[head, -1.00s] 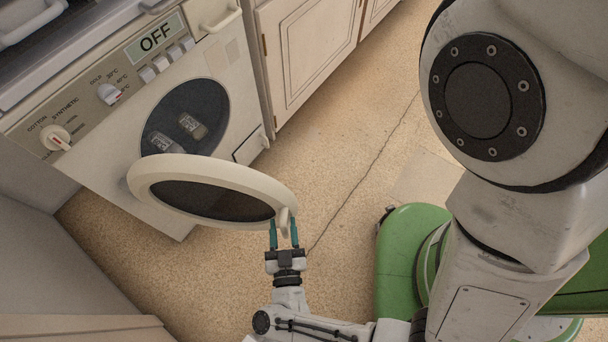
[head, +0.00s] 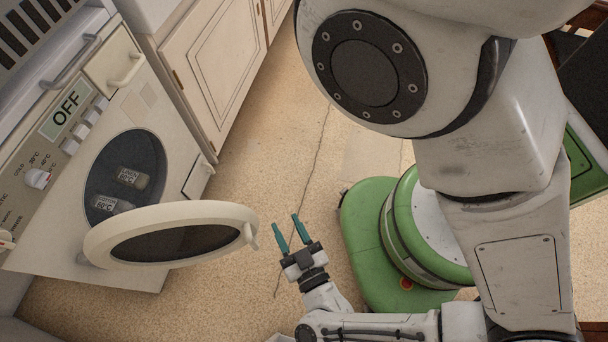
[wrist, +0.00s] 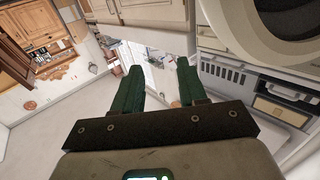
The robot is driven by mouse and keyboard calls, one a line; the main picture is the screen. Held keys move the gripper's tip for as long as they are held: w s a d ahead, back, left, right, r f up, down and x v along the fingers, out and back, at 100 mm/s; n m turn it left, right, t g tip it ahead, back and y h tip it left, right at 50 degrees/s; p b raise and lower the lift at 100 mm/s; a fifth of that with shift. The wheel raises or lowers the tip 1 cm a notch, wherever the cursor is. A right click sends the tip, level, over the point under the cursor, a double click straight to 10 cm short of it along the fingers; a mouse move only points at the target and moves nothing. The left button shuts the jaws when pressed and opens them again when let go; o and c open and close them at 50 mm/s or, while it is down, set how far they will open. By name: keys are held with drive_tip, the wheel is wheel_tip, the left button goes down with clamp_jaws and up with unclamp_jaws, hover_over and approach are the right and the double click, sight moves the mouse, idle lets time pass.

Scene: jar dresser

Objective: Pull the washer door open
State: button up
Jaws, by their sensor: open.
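The washer (head: 62,225) stands at the left in the head view, its panel reading OFF. Its round cream door (head: 97,243) is swung well out from the front, with a dark glass middle. A small handle (head: 252,237) sits at the door's right rim. Two labelled jars show in the dark round opening (head: 150,152). My gripper (head: 287,228) is open and empty, to the right of the handle and apart from it. In the wrist view its two green fingers (wrist: 158,85) stand apart with nothing between them, and part of the round door (wrist: 225,30) shows at upper right.
Cream cupboards (head: 215,60) stand to the right of the washer. The speckled floor (head: 285,150) between them and my green base is clear. In the wrist view, wooden cabinets (wrist: 35,35) show far off at upper left.

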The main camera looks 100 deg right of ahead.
drive_tip(key=shift+s+a+r, duration=0.1)
drive_tip(key=shift+s+r, duration=0.15)
drive_tip(key=shift+s, duration=0.4)
drive_tip(key=shift+s+r, duration=0.3)
drive_tip(key=shift+s, duration=0.3)
drive_tip(key=shift+s+a+r, duration=0.1)
drive_tip(key=shift+s+r, duration=0.15)
drive_tip(key=shift+s, duration=0.4)
drive_tip(key=shift+c, duration=0.2)
